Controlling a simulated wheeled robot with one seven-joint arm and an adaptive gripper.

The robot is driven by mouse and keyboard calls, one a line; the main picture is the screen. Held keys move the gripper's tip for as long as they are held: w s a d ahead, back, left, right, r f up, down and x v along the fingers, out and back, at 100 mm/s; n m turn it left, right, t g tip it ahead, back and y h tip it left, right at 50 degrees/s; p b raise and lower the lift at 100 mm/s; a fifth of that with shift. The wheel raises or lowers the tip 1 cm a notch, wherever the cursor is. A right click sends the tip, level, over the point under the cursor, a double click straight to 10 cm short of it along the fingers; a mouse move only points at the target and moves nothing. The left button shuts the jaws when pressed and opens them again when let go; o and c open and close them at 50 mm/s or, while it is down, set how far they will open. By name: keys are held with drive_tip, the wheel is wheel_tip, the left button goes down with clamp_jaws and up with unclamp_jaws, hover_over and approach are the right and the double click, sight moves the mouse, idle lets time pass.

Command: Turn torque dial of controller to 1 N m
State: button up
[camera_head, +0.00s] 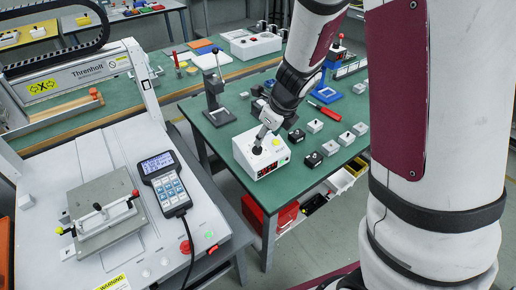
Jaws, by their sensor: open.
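The controller (265,165) is a white box on the green workbench, in the middle of the head camera view. It has a black dial on its top at the left, a yellow button at the right, and a red display with a green light on its front. My gripper (260,142) is above the box and points down at the dial (257,151). The fingers are open and close to the dial. I cannot tell whether they touch it. The dial's marks and the display digits are too small to read.
Several small grey and black boxes (329,148) stand on the green bench (262,209) right of the controller. A dark stand (218,116) is behind it. A red-handled tool (322,110) lies farther back. The gantry machine (84,76) with its handheld keypad (166,185) fills the left.

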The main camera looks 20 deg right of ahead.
sight(259, 149)
drive_tip(key=b+x, duration=0.4)
drive_tip(key=x, duration=0.5)
drive_tip(key=shift+b, duration=0.3)
drive_tip(key=shift+c, duration=0.5)
clamp_jaws()
